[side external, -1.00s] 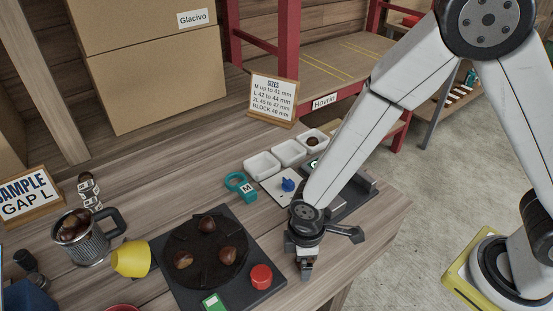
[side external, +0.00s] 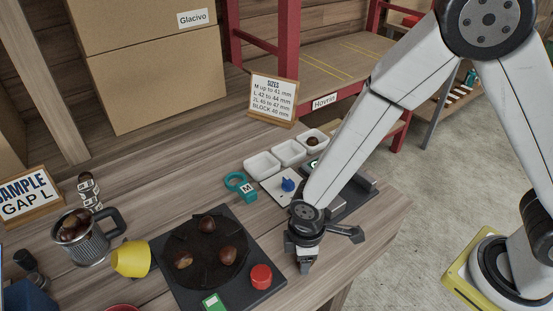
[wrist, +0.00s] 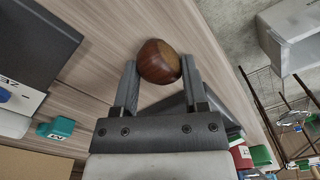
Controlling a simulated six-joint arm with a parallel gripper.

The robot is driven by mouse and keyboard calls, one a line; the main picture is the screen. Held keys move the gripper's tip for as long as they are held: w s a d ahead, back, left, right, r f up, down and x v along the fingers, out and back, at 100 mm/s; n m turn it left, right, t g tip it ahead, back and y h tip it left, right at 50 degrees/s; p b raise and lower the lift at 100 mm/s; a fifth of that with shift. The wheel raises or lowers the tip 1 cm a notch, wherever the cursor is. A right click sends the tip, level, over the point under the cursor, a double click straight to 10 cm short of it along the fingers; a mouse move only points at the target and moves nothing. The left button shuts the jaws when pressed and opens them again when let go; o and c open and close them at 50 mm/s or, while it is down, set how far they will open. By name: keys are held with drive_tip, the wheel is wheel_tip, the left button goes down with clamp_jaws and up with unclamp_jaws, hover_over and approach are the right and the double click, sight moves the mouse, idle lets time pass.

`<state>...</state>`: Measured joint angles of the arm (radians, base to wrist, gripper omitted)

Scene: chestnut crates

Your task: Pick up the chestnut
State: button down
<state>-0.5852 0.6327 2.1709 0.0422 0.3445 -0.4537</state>
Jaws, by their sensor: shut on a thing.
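My gripper (wrist: 160,72) is shut on a brown chestnut (wrist: 158,62), which sits between the two fingertips in the wrist view. In the side view my gripper (side external: 305,268) points down near the table's front edge, right of the red button. The held chestnut cannot be made out there. Other chestnuts lie on a dark round plate (side external: 190,235): one at the back (side external: 207,224), one at the right (side external: 229,256) and one at the left (side external: 182,260).
White trays (side external: 262,164) stand behind my gripper, one with a chestnut. A blue piece (side external: 288,185), teal ring (side external: 240,184), red button (side external: 261,276), yellow cup (side external: 131,259) and metal mug (side external: 87,246) with chestnuts stand around. A size sign (side external: 272,98) stands at the back.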

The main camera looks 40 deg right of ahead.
drive_tip(key=shift+r, duration=0.2)
drive_tip(key=shift+r, duration=4.85)
drive_tip(key=shift+w, duration=0.1)
drive_tip(key=w+d+r+m, duration=0.2)
drive_tip(key=w+d, duration=0.3)
drive_tip(key=w, duration=0.2)
drive_tip(key=w+d+r+m, duration=0.1)
drive_tip(key=w+d+m, duration=0.1)
drive_tip(key=w+d, duration=0.4)
drive_tip(key=shift+w+d+r+m, duration=0.2)
drive_tip(key=shift+w+r+m, duration=0.15)
drive_tip(key=shift+w, duration=0.8)
